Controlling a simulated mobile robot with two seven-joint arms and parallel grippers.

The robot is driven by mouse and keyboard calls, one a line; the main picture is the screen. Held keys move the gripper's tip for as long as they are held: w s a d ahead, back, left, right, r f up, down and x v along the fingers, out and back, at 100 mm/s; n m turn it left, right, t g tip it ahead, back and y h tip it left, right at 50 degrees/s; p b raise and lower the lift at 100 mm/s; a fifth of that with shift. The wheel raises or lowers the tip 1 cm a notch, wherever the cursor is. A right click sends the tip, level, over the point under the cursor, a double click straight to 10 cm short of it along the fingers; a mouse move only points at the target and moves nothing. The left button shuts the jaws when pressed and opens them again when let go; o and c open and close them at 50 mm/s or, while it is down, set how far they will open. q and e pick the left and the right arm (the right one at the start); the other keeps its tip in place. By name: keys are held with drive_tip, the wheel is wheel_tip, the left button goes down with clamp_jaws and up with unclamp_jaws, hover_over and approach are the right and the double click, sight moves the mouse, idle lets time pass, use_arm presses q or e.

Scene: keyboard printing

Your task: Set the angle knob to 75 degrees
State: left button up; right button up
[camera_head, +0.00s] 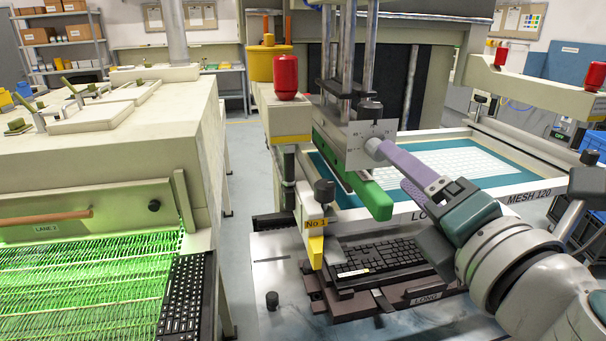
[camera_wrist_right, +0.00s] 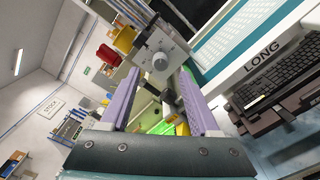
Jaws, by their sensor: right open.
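The angle knob (camera_head: 374,147) is a small round grey knob on a pale dial plate (camera_head: 353,133) with scale marks, above the green squeegee holder (camera_head: 374,200). The marks are too small to read its setting. In the right wrist view the knob (camera_wrist_right: 160,62) shows just beyond the fingertips, roughly between them. My right gripper (camera_head: 396,168) has purple fingers and comes in from the right; one finger overlaps the knob's edge in the head view. In the right wrist view its fingers (camera_wrist_right: 160,78) are wide apart with nothing held between them. Contact cannot be told. My left gripper is out of view.
A black keyboard (camera_head: 378,257) sits on a fixture under the screen frame (camera_head: 455,209). Red caps (camera_head: 286,76) and vertical posts stand around the print head. A conveyor dryer with a green-lit belt (camera_head: 90,290) is at left.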

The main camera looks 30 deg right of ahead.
drive_tip(key=b+v, duration=0.1)
drive_tip(key=v, duration=0.3)
drive_tip(key=shift+d, duration=0.1)
idle(0.4)
